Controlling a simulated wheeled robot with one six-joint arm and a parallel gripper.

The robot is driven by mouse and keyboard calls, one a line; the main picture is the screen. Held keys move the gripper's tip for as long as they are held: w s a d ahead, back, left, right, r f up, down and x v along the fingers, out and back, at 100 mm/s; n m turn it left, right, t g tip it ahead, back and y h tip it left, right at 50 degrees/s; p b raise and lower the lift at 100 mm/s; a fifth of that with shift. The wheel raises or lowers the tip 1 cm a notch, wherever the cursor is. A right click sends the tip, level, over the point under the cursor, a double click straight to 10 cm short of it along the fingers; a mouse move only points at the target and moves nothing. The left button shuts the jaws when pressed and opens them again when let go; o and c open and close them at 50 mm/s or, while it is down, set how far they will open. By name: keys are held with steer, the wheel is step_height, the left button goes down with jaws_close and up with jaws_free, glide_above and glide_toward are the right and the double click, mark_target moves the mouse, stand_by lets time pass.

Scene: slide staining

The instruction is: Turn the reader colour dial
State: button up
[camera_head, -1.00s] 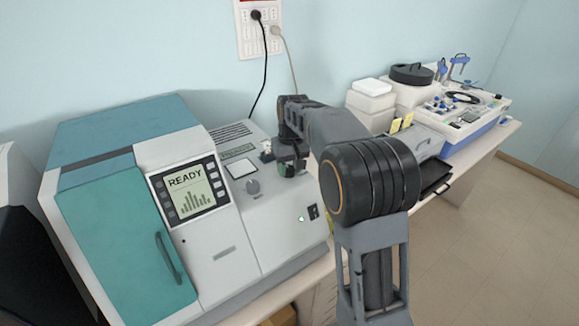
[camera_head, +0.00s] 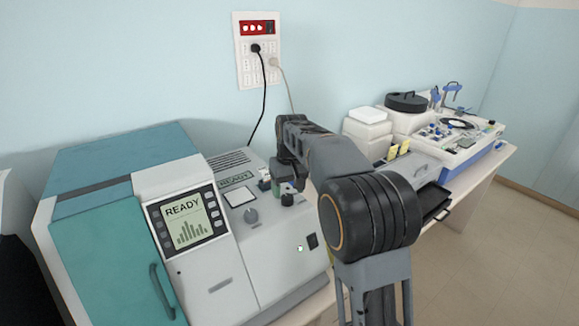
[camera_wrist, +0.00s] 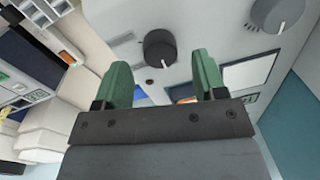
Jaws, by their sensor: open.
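The reader (camera_head: 215,262) is a white and teal machine whose screen (camera_head: 185,218) reads READY. Its sloped panel carries a grey dial (camera_head: 251,215) and a black round knob (camera_head: 288,199); I cannot tell which is the colour dial. My gripper (camera_head: 284,184) hangs close by the black knob, partly hidden by my arm. In the wrist view, my gripper (camera_wrist: 164,72) has its two green fingers apart with nothing held. The black knob (camera_wrist: 159,48) lies ahead of the gap between them, apparently untouched. The grey dial (camera_wrist: 279,13) is at the upper right.
A pale square pad (camera_head: 240,196) lies on the panel behind the grey dial. A wall socket (camera_head: 257,50) has cables hanging behind the reader. White boxes (camera_head: 368,135) and a blue-based instrument (camera_head: 470,140) stand to the right. Floor is open at the right.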

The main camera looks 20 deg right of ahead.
mark_target(290, 195)
step_height(290, 195, up, 11)
steer(key=shift+d+r, duration=0.15)
steer(key=shift+d, duration=0.2)
